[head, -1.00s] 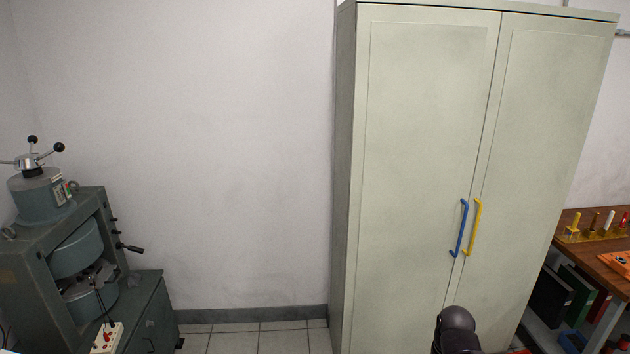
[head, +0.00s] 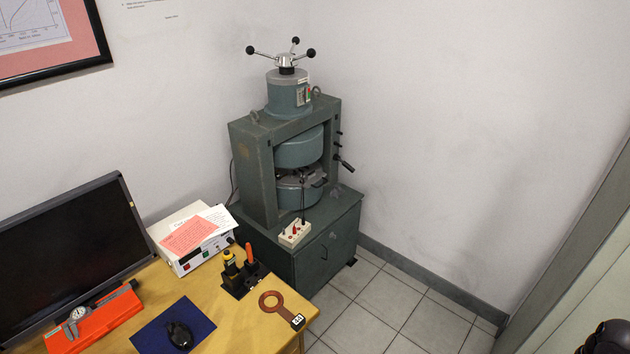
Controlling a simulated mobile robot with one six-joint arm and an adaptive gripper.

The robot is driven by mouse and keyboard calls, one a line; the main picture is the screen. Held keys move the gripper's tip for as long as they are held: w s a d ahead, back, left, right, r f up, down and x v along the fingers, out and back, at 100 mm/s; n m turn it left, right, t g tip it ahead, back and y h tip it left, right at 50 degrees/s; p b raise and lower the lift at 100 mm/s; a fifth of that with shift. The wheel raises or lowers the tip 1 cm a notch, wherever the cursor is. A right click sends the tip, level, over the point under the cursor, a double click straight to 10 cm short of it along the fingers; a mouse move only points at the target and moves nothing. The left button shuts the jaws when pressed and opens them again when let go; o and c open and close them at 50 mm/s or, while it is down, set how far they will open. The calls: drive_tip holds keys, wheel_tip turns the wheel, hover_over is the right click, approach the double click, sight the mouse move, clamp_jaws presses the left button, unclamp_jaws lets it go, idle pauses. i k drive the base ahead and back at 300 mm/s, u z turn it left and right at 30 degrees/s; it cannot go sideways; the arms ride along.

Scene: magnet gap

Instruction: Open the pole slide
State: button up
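The grey-green magnet (head: 256,165) stands on a cabinet in the back corner, with a three-armed, black-knobbed handwheel (head: 284,60) on top. Its round upper pole (head: 300,149) and lower pole (head: 297,196) face each other inside the frame. A small grey plate-like part (head: 304,178) sits in the gap between them, probably the pole slide; it is too small to tell how far it is out. A black-handled lever (head: 344,164) sticks out at the frame's right side. My gripper is not in view; only a dark rounded part, apparently of my arm, shows at the bottom right corner.
Tiled floor (head: 390,303) is free right of the magnet. A tall cabinet edge stands at far right.

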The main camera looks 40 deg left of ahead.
sight(311, 175)
drive_tip(key=u, duration=0.4)
drive_tip(key=i, duration=0.9)
drive_tip(key=u, duration=0.45)
